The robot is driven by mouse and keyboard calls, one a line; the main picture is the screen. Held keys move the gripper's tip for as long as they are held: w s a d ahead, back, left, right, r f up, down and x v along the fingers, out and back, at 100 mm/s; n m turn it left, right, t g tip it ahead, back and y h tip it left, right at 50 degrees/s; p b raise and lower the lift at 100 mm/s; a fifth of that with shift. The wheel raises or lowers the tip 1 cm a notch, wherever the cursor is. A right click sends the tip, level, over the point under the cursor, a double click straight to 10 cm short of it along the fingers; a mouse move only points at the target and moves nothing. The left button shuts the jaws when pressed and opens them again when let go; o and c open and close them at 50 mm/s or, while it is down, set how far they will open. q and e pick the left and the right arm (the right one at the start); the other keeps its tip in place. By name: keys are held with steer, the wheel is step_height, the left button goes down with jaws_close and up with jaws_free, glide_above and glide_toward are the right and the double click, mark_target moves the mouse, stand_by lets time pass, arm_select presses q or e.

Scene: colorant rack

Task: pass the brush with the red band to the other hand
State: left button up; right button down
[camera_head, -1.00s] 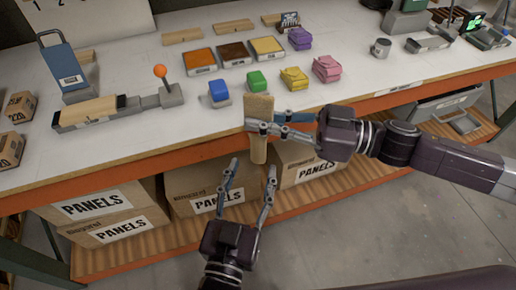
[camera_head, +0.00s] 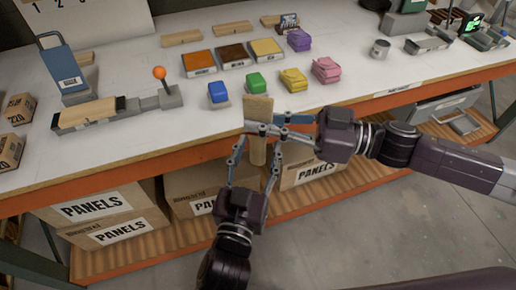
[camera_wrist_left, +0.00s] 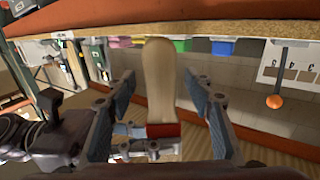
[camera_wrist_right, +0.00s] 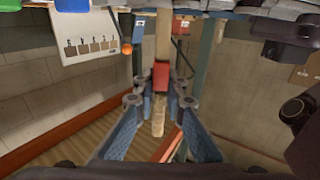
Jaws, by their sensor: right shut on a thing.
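The brush with the red band (camera_head: 257,152) hangs upright in front of the bench edge, its pale handle pointing down in the head view. My right gripper (camera_head: 264,124) is shut on its upper part. The red band (camera_wrist_right: 160,75) shows just beyond my right fingers in the right wrist view. My left gripper (camera_head: 256,146) is open below my right one, with a finger on each side of the handle. In the left wrist view, the handle (camera_wrist_left: 158,80) stands between these spread fingers, with clear gaps on both sides.
The bench top (camera_head: 140,140) is behind both grippers, its orange front edge (camera_head: 120,167) close by. Blue (camera_head: 219,92) and green (camera_head: 256,83) blocks stand near that edge. Boxes (camera_head: 95,208) marked PANELS fill the shelf below. The floor at the right is clear.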

arm_select(q)
steer(key=c, duration=1.2)
steer(key=shift+c, duration=0.4)
arm_select(e)
steer(key=c, duration=1.9)
jaws_free()
steer(key=shift+d, duration=0.1)
